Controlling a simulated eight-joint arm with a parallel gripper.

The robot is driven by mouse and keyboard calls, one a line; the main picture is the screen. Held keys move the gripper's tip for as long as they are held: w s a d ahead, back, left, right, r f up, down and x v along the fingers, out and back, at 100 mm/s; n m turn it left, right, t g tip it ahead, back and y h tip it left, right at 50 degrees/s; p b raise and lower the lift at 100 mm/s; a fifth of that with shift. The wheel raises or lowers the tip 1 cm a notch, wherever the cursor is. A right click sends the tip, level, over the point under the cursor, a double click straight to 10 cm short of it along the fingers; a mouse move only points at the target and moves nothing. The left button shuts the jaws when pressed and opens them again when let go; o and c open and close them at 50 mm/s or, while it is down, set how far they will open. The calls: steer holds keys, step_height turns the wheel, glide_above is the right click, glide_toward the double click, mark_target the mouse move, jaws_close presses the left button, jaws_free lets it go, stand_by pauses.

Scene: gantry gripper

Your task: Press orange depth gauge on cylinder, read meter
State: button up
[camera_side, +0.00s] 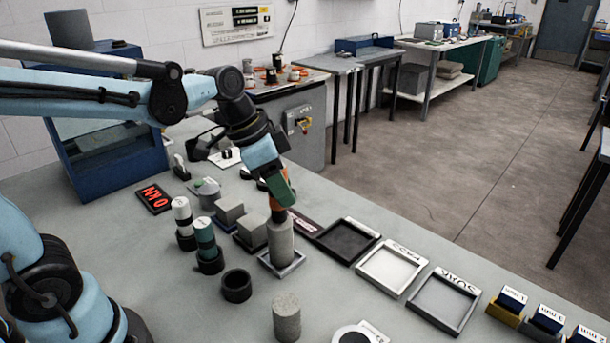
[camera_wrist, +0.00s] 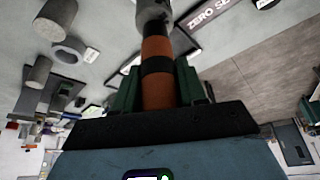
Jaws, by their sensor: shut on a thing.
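My gripper (camera_side: 279,190) has green fingers. They are shut on the orange gauge (camera_wrist: 157,75), which has a black band and points down in the side view. A tall grey cylinder (camera_side: 281,243) stands upright in a shallow square frame (camera_side: 290,268). The lower end of the gauge is at the top of this cylinder, and the two appear to meet. In the wrist view the cylinder (camera_wrist: 152,11) shows just beyond the gauge's end. A black meter (camera_side: 154,198) with red lit characters, seemingly "0 kN", lies to the left.
A black tray (camera_side: 348,241), a white tray (camera_side: 394,270) and a grey tray (camera_side: 446,299) line the right side. Another grey cylinder (camera_side: 286,318) stands in front, near an empty black ring (camera_side: 236,286). Capped pieces (camera_side: 206,246) and grey blocks stand left.

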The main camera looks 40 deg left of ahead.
steer(key=shift+f, duration=0.55)
stand_by(1.3)
steer(key=shift+r, duration=3.55)
steer(key=shift+s, duration=0.1)
